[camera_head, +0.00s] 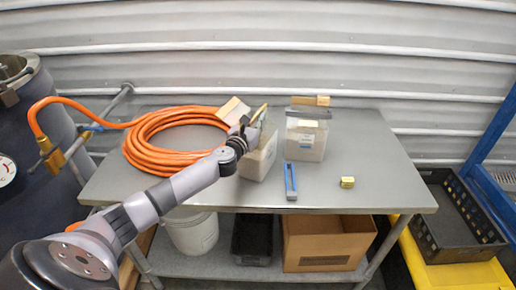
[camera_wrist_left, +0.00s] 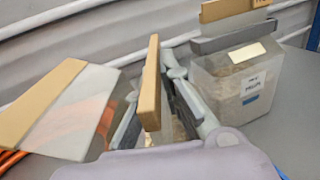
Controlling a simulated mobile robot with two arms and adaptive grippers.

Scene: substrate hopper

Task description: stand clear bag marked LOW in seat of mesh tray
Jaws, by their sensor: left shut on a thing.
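My left gripper (camera_head: 245,130) is shut on the top of a clear bag (camera_head: 259,160) with pale contents and a tan header strip. The bag is upright on or just above the grey table; which I cannot tell. In the left wrist view its tan strip (camera_wrist_left: 150,85) stands between me and the right-hand bag. A second clear bag (camera_head: 306,138) with a grey clip and tan strip stands to the right; its label is too blurred to read. A tilted clear sheet or bag with a tan strip (camera_head: 232,108) is at left. No LOW mark is readable. The black mesh tray (camera_head: 428,222) is at far right, empty.
An orange hose coil (camera_head: 150,150) lies on the table (camera_head: 385,165) at left. A blue tool (camera_head: 290,182) and a yellow block (camera_head: 347,182) lie in front. A blue frame (camera_head: 495,130) rises beside the tray. A cardboard box (camera_head: 325,250) and white bucket (camera_head: 192,235) are below.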

